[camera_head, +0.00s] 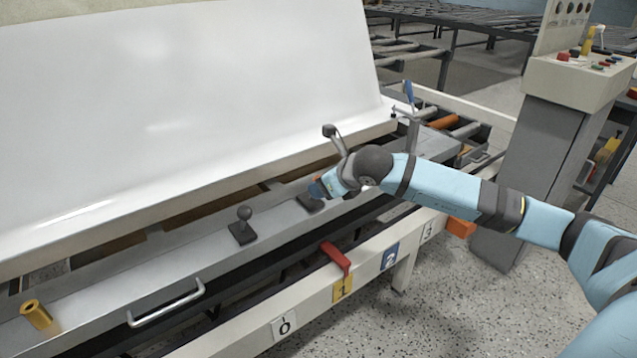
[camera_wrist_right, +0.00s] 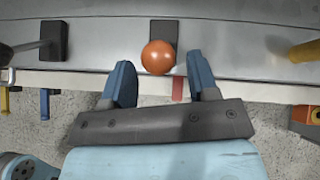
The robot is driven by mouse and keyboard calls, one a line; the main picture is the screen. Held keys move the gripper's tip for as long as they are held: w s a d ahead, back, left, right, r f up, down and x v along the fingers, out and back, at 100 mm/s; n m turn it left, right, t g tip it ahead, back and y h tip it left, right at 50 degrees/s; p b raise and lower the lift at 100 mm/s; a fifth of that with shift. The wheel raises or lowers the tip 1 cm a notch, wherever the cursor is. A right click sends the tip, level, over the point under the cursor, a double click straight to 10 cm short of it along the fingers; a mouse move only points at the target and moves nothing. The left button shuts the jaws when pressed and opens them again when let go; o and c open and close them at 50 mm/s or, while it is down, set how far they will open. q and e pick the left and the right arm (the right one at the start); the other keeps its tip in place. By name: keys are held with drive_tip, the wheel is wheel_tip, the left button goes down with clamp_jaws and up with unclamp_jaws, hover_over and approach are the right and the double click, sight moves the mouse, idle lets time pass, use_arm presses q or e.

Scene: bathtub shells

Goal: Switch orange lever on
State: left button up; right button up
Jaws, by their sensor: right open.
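The orange lever's round orange knob (camera_wrist_right: 159,57) shows in the right wrist view, in front of a dark rectangular base plate (camera_wrist_right: 163,32) on the grey metal panel. My right gripper (camera_wrist_right: 160,82) is open, with its two blue fingers apart on either side of the knob's line and the knob just beyond the fingertips. I see no contact. My left gripper is not in view.
A dark ball-topped lever (camera_head: 243,225) stands left of my gripper on the panel, and another dark-knobbed lever (camera_head: 335,138) rises just behind my wrist. A red handle (camera_head: 336,257) sits on the front rail. A large white sheet (camera_head: 180,100) slopes behind. A control pedestal (camera_head: 540,150) stands right.

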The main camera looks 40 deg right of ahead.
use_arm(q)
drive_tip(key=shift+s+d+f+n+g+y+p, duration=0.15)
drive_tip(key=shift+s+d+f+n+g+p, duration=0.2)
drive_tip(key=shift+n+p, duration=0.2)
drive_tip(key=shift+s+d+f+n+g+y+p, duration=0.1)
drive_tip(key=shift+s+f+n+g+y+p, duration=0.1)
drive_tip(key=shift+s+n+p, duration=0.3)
use_arm(e)
drive_tip(key=v, duration=1)
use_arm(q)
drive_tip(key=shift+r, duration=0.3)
use_arm(e)
drive_tip(key=shift+s, duration=0.1)
